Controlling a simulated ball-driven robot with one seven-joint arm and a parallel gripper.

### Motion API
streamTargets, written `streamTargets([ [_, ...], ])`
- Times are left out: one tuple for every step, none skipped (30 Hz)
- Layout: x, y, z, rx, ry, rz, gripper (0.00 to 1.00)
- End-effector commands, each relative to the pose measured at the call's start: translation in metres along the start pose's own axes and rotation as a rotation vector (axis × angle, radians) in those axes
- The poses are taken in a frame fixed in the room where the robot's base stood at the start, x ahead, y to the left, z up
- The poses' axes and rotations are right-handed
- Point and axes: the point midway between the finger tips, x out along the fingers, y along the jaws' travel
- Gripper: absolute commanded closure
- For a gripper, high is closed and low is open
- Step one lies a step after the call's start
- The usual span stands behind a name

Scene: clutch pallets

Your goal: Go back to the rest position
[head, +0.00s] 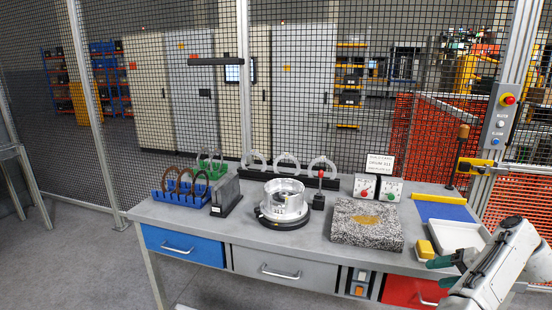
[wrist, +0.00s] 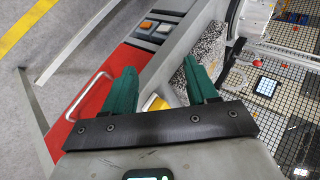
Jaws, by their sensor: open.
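My gripper (wrist: 162,88) has two green fingers on a black crossbar, spread apart with nothing between them. In the head view my gripper (head: 438,272) is at the lower right, near the front right edge of the grey workbench (head: 240,252). The yellow block (head: 425,249) is close beside the fingers in that view. In the wrist view a bit of yellow (wrist: 156,103) shows between the fingers, beyond them. My white and grey arm comes in from the lower right corner.
A granite slab (head: 352,236), a round metal housing (head: 284,205) on a black turntable, a blue rack (head: 168,196) with rings, and a white tray (head: 458,232) stand on the bench. A post with buttons (head: 500,122) and mesh fencing stand behind.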

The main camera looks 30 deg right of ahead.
Motion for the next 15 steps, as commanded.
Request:
streamTargets([
  [0.003,0.004,0.005,-0.007,-0.006,0.023,0.42],
  [0.004,0.006,0.008,-0.01,-0.008,0.034,0.42],
  [0.007,0.009,0.012,-0.017,-0.013,0.054,0.42],
  [0.009,0.011,0.016,-0.023,-0.017,0.069,0.42],
  [0.011,0.013,0.019,-0.029,-0.021,0.084,0.42],
  [0.014,0.017,0.025,-0.038,-0.028,0.108,0.42],
  [0.016,0.019,0.029,-0.047,-0.032,0.125,0.42],
  [0.018,0.022,0.034,-0.055,-0.037,0.144,0.42],
  [0.021,0.024,0.041,-0.069,-0.045,0.17,0.42],
  [0.023,0.027,0.045,-0.079,-0.051,0.189,0.42],
  [0.026,0.03,0.051,-0.092,-0.058,0.211,0.42],
  [0.029,0.033,0.06,-0.11,-0.067,0.242,0.42],
  [0.032,0.035,0.067,-0.127,-0.076,0.266,0.42],
  [0.035,0.038,0.074,-0.144,-0.083,0.292,0.42],
  [0.04,0.042,0.085,-0.175,-0.097,0.33,0.42],
])
